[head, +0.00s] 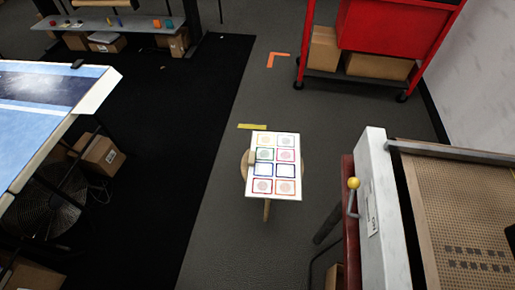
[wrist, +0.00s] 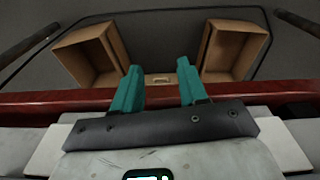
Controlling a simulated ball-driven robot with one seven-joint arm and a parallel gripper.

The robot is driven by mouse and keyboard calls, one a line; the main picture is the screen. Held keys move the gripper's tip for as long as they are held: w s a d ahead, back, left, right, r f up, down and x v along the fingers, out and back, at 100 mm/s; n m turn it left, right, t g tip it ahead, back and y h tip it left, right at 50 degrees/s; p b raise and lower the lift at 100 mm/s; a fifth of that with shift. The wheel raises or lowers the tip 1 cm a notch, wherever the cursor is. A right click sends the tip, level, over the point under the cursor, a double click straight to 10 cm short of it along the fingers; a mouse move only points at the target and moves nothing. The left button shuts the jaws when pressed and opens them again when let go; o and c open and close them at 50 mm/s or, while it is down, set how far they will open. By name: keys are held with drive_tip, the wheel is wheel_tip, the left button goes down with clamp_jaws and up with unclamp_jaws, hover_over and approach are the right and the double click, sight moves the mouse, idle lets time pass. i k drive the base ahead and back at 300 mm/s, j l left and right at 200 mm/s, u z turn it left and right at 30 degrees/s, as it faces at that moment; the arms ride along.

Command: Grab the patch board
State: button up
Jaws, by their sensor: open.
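The patch board (head: 274,166) is a white rectangular board with coloured square outlines, several holding round patches. It lies on a small wooden stool (head: 266,210) in the middle of the head view. A small tan block shows at its left edge. My gripper (wrist: 160,85) shows only in the wrist view, with two teal fingers apart and nothing between them. The wrist view does not show the patch board, and the head view does not show my gripper.
A red cart (head: 395,30) with cardboard boxes stands at the back right. A bench with a perforated panel (head: 470,210) is at the right. A printing table (head: 50,110) is at the left. Open grey floor (head: 215,220) surrounds the stool. The wrist view shows cardboard boxes (wrist: 232,50).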

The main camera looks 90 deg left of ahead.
sight(275, 171)
drive_tip(key=l+u, duration=0.15)
drive_tip(key=u, duration=1.9)
drive_tip(key=i+l+u, duration=0.35)
drive_tip(key=l, duration=0.2)
drive_tip(key=i+l+u, duration=0.15)
drive_tip(key=l, duration=0.15)
drive_tip(key=l+u, duration=0.15)
drive_tip(key=l, duration=0.15)
drive_tip(key=i, duration=0.05)
